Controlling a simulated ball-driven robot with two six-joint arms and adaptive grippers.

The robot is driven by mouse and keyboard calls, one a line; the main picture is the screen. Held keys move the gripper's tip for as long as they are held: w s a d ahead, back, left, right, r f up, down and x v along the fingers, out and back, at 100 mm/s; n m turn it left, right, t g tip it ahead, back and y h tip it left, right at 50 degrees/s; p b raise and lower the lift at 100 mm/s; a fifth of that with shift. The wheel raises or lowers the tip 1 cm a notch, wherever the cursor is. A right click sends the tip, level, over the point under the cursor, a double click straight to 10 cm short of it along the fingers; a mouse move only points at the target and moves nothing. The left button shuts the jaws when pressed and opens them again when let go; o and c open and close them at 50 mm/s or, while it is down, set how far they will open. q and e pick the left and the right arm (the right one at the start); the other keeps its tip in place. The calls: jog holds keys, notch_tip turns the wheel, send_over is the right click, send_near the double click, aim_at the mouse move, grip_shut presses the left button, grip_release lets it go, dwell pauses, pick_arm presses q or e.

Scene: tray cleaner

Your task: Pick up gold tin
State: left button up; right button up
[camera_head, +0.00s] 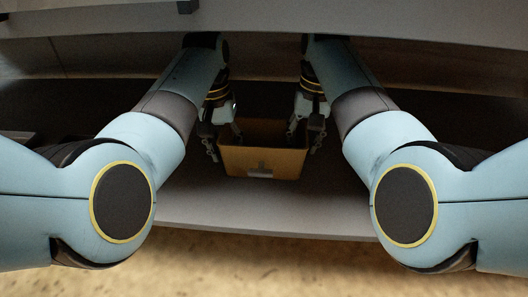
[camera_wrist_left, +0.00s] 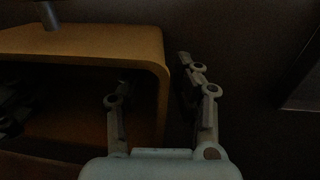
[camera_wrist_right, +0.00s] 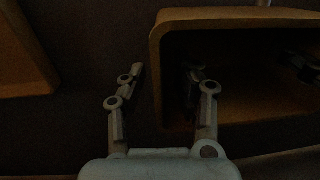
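The gold tin (camera_head: 263,163) is an open-topped box in the middle of the head view, on a grey shelf. My left gripper (camera_head: 224,147) is at its left side and my right gripper (camera_head: 304,147) is at its right side. In the left wrist view, the tin's side wall (camera_wrist_left: 163,85) lies between my spread fingers, one on the inside and one outside. In the right wrist view, the opposite wall (camera_wrist_right: 156,85) likewise lies between my spread fingers. Both grippers look open; contact with the walls cannot be told. The tin's inside is dark.
The grey shelf (camera_head: 270,215) extends in front of the tin, with bare room to its front edge. A grey overhanging panel (camera_head: 270,22) is above. Another tan-coloured edge (camera_wrist_right: 25,90) shows at the left of the right wrist view.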

pick_arm(q)
grip_shut()
pick_arm(e)
grip_shut()
